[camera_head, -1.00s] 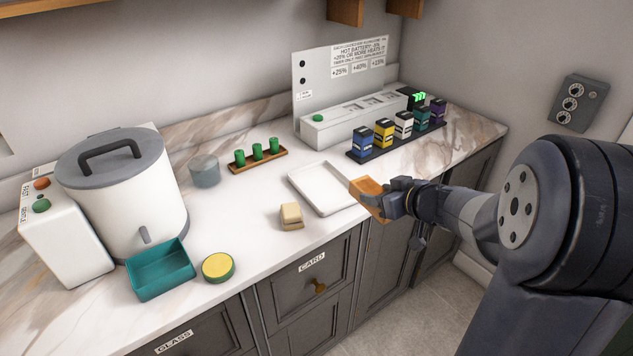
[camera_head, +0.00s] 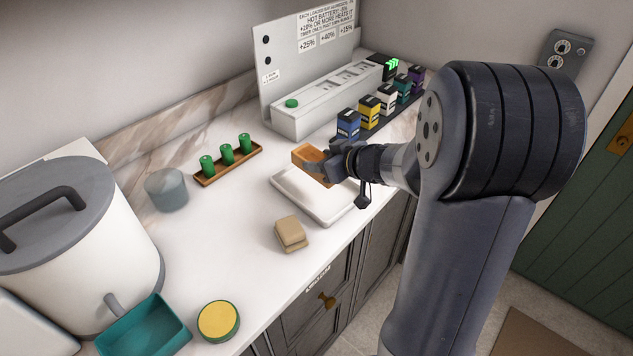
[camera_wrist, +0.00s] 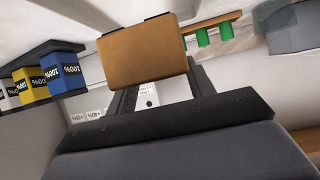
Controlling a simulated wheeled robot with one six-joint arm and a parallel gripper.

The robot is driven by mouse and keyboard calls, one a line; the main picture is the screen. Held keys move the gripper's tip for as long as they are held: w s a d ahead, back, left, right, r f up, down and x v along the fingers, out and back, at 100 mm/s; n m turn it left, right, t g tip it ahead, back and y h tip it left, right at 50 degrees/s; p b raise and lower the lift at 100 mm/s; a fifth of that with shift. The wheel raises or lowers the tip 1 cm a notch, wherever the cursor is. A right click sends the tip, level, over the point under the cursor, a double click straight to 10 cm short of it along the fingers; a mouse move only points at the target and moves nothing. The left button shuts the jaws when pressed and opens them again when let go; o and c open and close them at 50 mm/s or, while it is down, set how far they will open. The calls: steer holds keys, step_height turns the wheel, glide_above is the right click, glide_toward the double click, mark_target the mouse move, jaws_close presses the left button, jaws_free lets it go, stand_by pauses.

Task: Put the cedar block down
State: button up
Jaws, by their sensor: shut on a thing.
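The cedar block (camera_head: 316,163) is an orange-brown wooden block. My gripper (camera_head: 334,165) is shut on it and holds it over the white tray (camera_head: 338,214), around the tray's back part. In the wrist view the cedar block (camera_wrist: 143,54) sits between the dark fingers and fills the upper middle. I cannot tell from these views how far the block is above the tray. The tray looks empty, though my gripper and the block hide part of it.
A beige block (camera_head: 291,234) stands in front of the tray. A wooden rack with green cylinders (camera_head: 227,157) lies behind left. Coloured battery boxes (camera_head: 369,112) stand behind my gripper by a white charger (camera_head: 328,101). A teal bin (camera_head: 143,330) and a round yellow tin (camera_head: 218,321) are front left.

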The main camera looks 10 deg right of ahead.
steer(key=shift+f+b, duration=0.85)
steer(key=shift+f, duration=2.05)
steer(key=shift+f, duration=0.15)
steer(key=o, duration=1.1)
steer(key=shift+s+d+r, duration=0.15)
steer(key=shift+r, duration=0.15)
steer(key=p+v, duration=0.2)
steer(key=v, duration=0.9)
steer(key=shift+s+d, duration=0.1)
steer(key=shift+s, duration=0.15)
